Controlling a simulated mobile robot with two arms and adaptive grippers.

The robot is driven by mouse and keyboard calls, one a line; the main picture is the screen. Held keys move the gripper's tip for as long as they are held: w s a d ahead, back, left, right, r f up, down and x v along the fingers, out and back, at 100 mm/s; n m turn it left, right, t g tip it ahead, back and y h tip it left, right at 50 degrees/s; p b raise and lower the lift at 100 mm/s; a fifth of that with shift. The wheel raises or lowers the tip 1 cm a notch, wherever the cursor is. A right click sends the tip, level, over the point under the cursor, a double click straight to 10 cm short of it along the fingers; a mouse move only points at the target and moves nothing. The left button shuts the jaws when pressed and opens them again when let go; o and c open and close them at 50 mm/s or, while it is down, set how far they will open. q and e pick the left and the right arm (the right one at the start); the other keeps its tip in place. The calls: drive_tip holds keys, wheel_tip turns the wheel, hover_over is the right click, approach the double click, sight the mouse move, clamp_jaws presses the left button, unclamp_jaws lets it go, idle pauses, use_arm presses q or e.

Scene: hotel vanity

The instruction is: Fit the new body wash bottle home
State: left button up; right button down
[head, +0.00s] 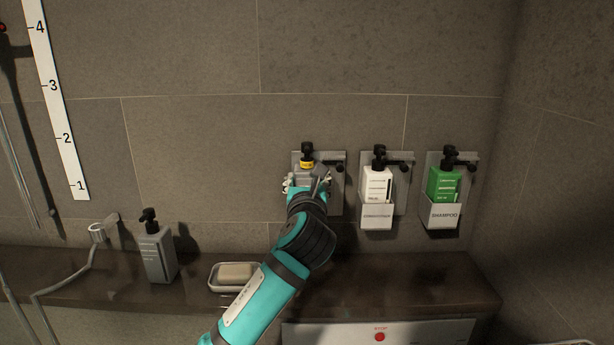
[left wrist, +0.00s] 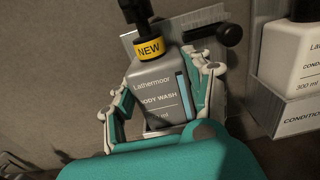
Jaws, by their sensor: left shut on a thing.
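The new body wash bottle (left wrist: 158,88) is grey with a black pump and a yellow "NEW" collar; it also shows in the head view (head: 306,170). My left gripper (head: 307,184) is shut on it, with a finger on each side of the bottle in the left wrist view (left wrist: 160,98). The bottle is in front of the leftmost wall holder (head: 337,190), slightly tilted in the wrist view. The gripper hides the bottle's base and the holder's lower part, so I cannot tell whether it is seated. My right gripper is not in view.
To the right, holders carry a white conditioner bottle (head: 378,184) and a green shampoo bottle (head: 443,184). Another grey pump bottle (head: 158,256) stands on the dark shelf (head: 400,285), left of a soap dish (head: 213,279) with soap.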

use_arm(q)
drive_tip(key=shift+f+p, duration=0.2)
drive_tip(key=shift+p, duration=0.2)
idle(0.4)
drive_tip(key=o, duration=1.6)
drive_tip(key=shift+c, duration=0.2)
drive_tip(key=shift+f, duration=0.1)
drive_tip(key=shift+s, duration=0.1)
drive_tip(key=s, duration=1.2)
